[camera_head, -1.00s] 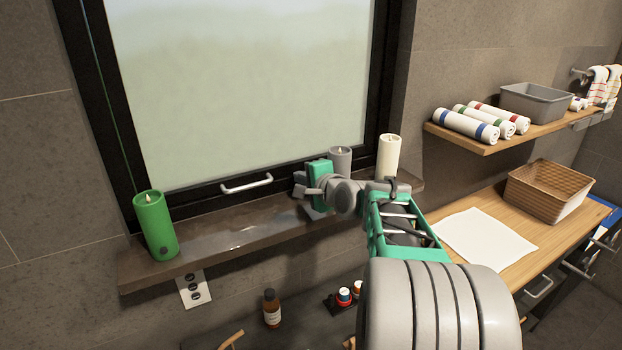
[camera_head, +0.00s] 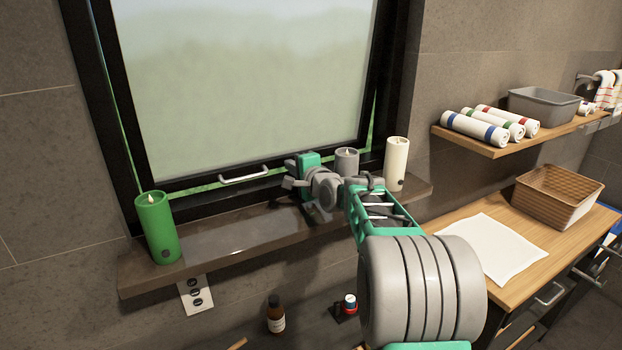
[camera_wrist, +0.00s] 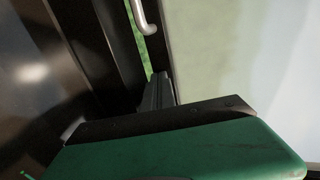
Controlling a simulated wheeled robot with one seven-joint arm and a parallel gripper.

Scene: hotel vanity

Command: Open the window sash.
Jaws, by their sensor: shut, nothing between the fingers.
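The window sash (camera_head: 240,85) is a frosted pane in a black frame. It stands ajar, with green showing past its lower and side edges. Its white bar handle (camera_head: 244,176) is on the bottom rail; it also shows at the top of the wrist view (camera_wrist: 145,18). My gripper (camera_head: 289,184) is just right of the handle, at the sash's lower rail above the sill. Its fingers (camera_wrist: 158,92) are shut and empty, apart from the handle. I cannot tell whether they touch the sash.
On the sill (camera_head: 225,238) stand a green candle (camera_head: 157,228) at left, and a grey candle (camera_head: 346,160) and a cream candle (camera_head: 396,163) close behind my wrist at right. A shelf with rolled towels (camera_head: 475,128) is at right. The middle sill is clear.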

